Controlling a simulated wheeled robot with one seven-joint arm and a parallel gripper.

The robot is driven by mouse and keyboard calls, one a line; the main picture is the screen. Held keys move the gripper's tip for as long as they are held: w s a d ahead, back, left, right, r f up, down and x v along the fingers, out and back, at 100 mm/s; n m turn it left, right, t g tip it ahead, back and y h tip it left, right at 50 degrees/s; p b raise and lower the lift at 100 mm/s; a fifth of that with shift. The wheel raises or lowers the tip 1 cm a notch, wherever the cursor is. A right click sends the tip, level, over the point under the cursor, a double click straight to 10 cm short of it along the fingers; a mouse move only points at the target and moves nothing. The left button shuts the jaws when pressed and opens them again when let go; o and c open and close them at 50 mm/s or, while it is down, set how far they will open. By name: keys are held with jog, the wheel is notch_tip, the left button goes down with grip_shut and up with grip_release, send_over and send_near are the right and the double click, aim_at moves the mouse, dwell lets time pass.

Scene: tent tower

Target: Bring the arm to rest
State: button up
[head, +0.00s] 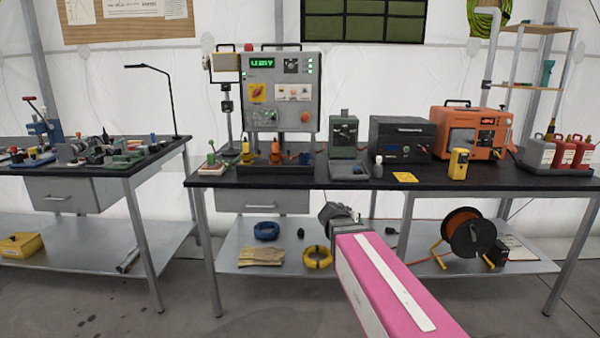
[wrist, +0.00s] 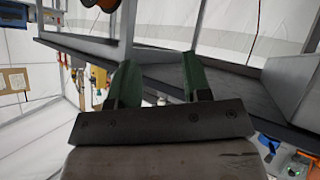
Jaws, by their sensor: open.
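My gripper (wrist: 155,82) shows in the wrist view with its two green fingers spread apart and nothing between them. Beyond the fingers the wrist view shows a tilted stretch of dark bench top and grey frame, some distance away. In the head view a pink link of my arm (head: 392,290) with a white strip rises from the bottom edge in front of the bench.
A long black-topped bench (head: 430,178) carries a grey control panel (head: 283,90), an orange case (head: 470,130) and red and grey bottles at the right. A cable reel (head: 468,232) stands on the lower shelf. A second bench (head: 75,170) is at the left. Floor between them looks clear.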

jog(key=s+f+n+g+y, duration=0.4)
jog(key=s+f+g+y, duration=0.3)
jog(key=s+f, duration=1)
jog(key=shift+a+f+g+y, duration=0.3)
jog(key=shift+a+f+g, duration=0.1)
jog(key=shift+f+g, duration=0.25)
